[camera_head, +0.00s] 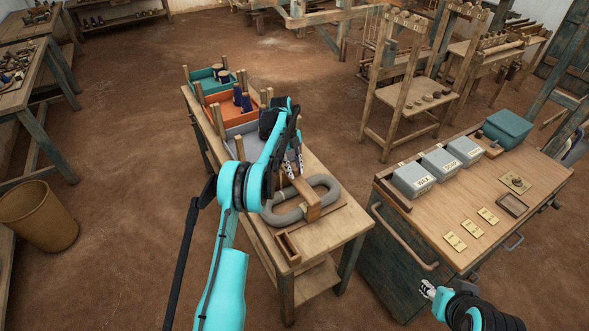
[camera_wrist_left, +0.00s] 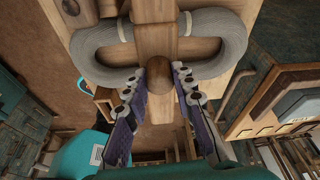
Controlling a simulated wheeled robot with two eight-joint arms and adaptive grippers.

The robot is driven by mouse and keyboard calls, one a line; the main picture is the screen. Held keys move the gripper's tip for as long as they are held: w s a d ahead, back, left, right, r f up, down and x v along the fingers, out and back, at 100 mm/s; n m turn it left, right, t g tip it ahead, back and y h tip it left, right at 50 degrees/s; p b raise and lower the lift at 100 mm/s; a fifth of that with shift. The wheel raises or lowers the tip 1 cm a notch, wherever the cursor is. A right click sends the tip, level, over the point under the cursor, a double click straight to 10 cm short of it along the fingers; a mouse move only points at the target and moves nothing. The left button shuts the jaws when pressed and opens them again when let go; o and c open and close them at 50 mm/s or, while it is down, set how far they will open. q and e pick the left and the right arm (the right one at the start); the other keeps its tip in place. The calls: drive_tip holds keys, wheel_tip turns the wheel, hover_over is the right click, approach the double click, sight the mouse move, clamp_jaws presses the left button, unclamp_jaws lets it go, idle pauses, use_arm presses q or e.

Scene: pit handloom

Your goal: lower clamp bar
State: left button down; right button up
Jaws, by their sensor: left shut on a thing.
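The wooden clamp bar (camera_head: 311,204) lies across the grey looped hank (camera_head: 327,185) on the small wooden table (camera_head: 340,222). My left gripper (camera_head: 293,168) reaches down to this end of the bar.
Teal (camera_head: 209,79), orange (camera_head: 236,100) and grey trays (camera_head: 240,136) with upright posts stand behind my left arm. A small wooden box (camera_head: 287,248) sits at the table's front. A cabinet (camera_head: 480,195) with grey boxes and brass plates stands right. Floor separates them.

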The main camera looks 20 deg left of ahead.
use_arm(q)
drive_tip(key=shift+s+f, duration=0.1)
drive_tip(key=shift+f, duration=0.1)
drive_tip(key=c, duration=1.3)
unclamp_jaws()
drive_tip(key=shift+o, duration=0.2)
drive_tip(key=v, duration=0.7)
drive_tip(key=shift+r, duration=0.25)
